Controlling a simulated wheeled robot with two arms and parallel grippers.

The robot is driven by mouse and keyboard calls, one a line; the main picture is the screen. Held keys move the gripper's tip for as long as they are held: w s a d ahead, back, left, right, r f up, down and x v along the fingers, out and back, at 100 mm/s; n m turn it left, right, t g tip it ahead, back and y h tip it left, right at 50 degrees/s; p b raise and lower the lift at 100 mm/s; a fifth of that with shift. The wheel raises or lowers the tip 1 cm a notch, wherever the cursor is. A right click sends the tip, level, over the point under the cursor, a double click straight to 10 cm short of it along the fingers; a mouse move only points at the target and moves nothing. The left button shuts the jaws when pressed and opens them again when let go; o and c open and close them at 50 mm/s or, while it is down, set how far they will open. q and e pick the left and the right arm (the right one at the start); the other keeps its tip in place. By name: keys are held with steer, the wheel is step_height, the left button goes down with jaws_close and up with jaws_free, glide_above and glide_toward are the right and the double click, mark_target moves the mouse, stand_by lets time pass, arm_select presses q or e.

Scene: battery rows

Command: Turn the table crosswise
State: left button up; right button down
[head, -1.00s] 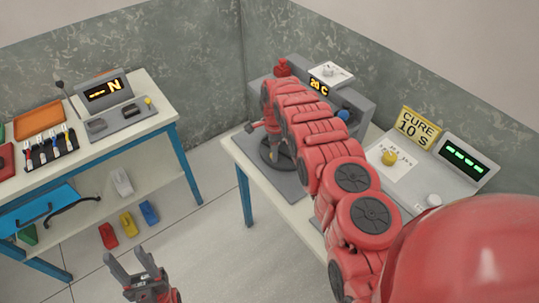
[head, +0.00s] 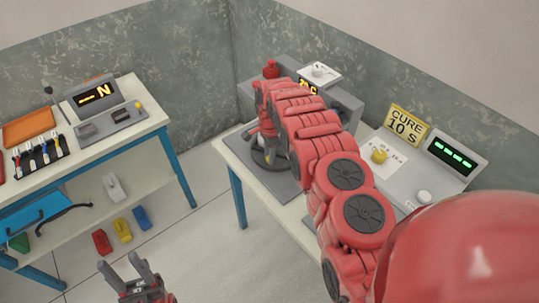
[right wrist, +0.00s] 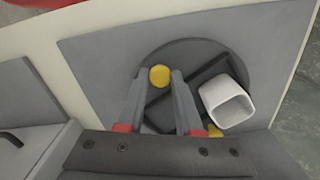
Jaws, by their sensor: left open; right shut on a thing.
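The round dark turntable (right wrist: 190,55) lies on a grey plate (right wrist: 95,65) in the right wrist view. A dark bar runs slantwise across it, and a white square cup (right wrist: 228,103) stands on its right side. My right gripper (right wrist: 159,82) is shut on a yellow peg (right wrist: 159,76) at the disc's left part. A second yellow piece (right wrist: 215,131) shows by the cup. In the head view my right arm hides much of the turntable (head: 271,158). My left gripper (head: 124,268) is open and empty, low over the floor.

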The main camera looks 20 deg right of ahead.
steer(key=c, duration=0.6)
jaws_free()
steer(key=shift+w+r, duration=0.1)
steer(key=shift+r, duration=0.55)
step_height(320, 180, up, 4)
steer(key=shift+r+b, duration=0.1)
steer(key=shift+b, duration=0.95)
step_height(320, 180, up, 3)
steer(key=shift+f+p, duration=0.1)
steer(key=shift+p, duration=0.5)
step_height(320, 180, up, 9)
steer(key=p, duration=0.8)
